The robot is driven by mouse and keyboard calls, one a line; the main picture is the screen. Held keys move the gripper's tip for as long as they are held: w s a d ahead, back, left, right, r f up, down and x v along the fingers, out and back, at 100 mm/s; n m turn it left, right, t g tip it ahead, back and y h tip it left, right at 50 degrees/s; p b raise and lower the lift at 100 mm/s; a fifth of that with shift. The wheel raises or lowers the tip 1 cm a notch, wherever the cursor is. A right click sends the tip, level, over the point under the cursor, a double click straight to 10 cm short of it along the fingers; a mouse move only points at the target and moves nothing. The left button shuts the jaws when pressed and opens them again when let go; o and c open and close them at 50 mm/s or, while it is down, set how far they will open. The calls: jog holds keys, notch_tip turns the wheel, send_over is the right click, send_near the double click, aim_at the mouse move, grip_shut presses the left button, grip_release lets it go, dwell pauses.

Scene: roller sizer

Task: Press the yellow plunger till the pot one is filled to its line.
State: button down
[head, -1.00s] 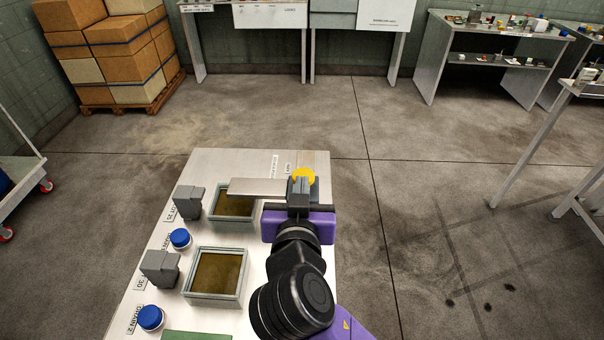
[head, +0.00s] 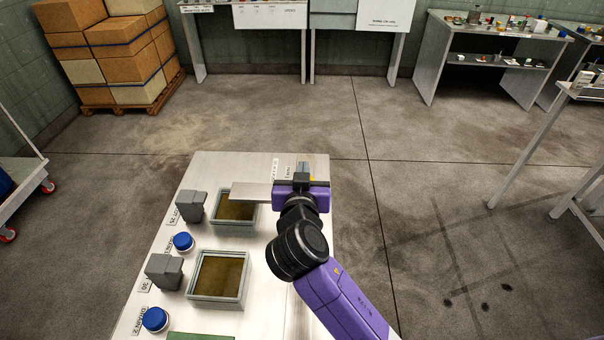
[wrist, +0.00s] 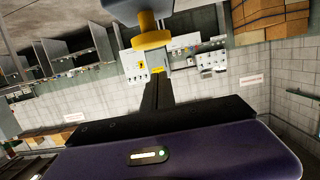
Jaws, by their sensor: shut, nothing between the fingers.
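The yellow plunger (wrist: 151,39) shows at the top of the wrist view, a yellow collar under a grey-blue body. In the head view only a sliver of yellow (head: 311,179) shows beside my gripper (head: 302,170), which hides the rest. My gripper's fingers (wrist: 158,88) are shut and empty, close to the plunger; I cannot tell whether they touch it. Two square pots with brownish contents stand on the bench: a far pot (head: 233,223) and a near pot (head: 214,299). I cannot read which is pot one, nor see a fill line.
A flat metal arm (head: 252,191) reaches over the far pot. Grey blocks (head: 191,206) and blue knobs (head: 183,242) stand left of the pots on the metal bench (head: 262,290). The floor right of the bench is clear.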

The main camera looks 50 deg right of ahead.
jog(key=shift+a+f, duration=0.1)
jog(key=shift+f, duration=1.6)
notch_tip(320, 180, down, 3)
jog(key=b, duration=0.3)
jog(key=shift+s, duration=0.1)
jog(key=shift+f, duration=0.15)
jog(key=shift+r+p, duration=0.3)
jog(key=shift+r, duration=0.25)
jog(key=r+p, duration=0.1)
jog(key=r, duration=0.1)
jog(key=r+p, duration=0.1)
jog(key=shift+a+r, duration=0.2)
jog(key=shift+r, duration=0.2)
jog(key=b+v, duration=0.2)
jog(key=v, duration=0.7)
jog(key=shift+s+a, duration=0.2)
jog(key=shift+s, duration=0.05)
jog(key=shift+r, duration=0.1)
